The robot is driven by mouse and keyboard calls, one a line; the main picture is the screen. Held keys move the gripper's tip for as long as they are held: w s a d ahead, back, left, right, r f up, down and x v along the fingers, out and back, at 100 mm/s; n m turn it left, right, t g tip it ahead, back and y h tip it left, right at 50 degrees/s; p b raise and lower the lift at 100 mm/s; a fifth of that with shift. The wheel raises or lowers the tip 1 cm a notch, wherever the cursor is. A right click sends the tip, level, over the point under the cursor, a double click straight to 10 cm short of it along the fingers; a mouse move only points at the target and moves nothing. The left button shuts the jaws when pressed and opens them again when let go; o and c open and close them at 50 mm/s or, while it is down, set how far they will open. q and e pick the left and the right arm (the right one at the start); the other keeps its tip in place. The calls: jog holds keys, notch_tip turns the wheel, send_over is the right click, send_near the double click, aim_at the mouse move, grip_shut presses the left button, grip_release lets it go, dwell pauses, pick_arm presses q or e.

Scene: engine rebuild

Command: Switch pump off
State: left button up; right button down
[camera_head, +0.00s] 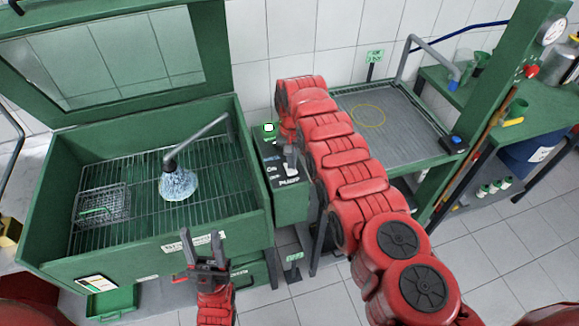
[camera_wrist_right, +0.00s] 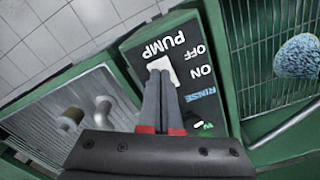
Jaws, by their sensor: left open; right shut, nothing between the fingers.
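The pump control panel (camera_head: 270,160) is a black-topped box on the right side of the green parts washer; in the right wrist view its panel (camera_wrist_right: 140,60) reads PUMP, OFF, ON and RINSE. A white switch (camera_wrist_right: 163,69) sits beside the word OFF. My right gripper (camera_wrist_right: 165,88) is shut and empty, its fingertips at the switch; I cannot tell whether they touch. In the head view my right gripper (camera_head: 290,160) reaches the panel from above, partly hiding it. Water spray (camera_head: 178,183) comes from the nozzle in the washer. My left gripper (camera_head: 207,250) is open before the washer front.
The washer basin (camera_head: 250,190) has a wire grid with a mesh basket (camera_head: 103,205) on it. A grey-topped draining table (camera_head: 400,115) stands right of the panel, behind my right arm. A green post with a gauge (camera_head: 552,28) stands further right.

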aim_at(292, 171)
jog(key=shift+f+b, duration=1)
dwell(0.4)
jog(key=shift+r, duration=0.1)
jog(key=shift+r+p, duration=0.85)
jog(key=shift+p, duration=0.15)
notch_tip(292, 171, up, 3)
jog(key=p, duration=0.2)
jog(key=shift+p, duration=0.3)
jog(key=shift+r+p, duration=0.75)
jog(key=shift+r, duration=0.4)
jog(key=shift+f, duration=0.1)
jog(key=shift+s, duration=0.1)
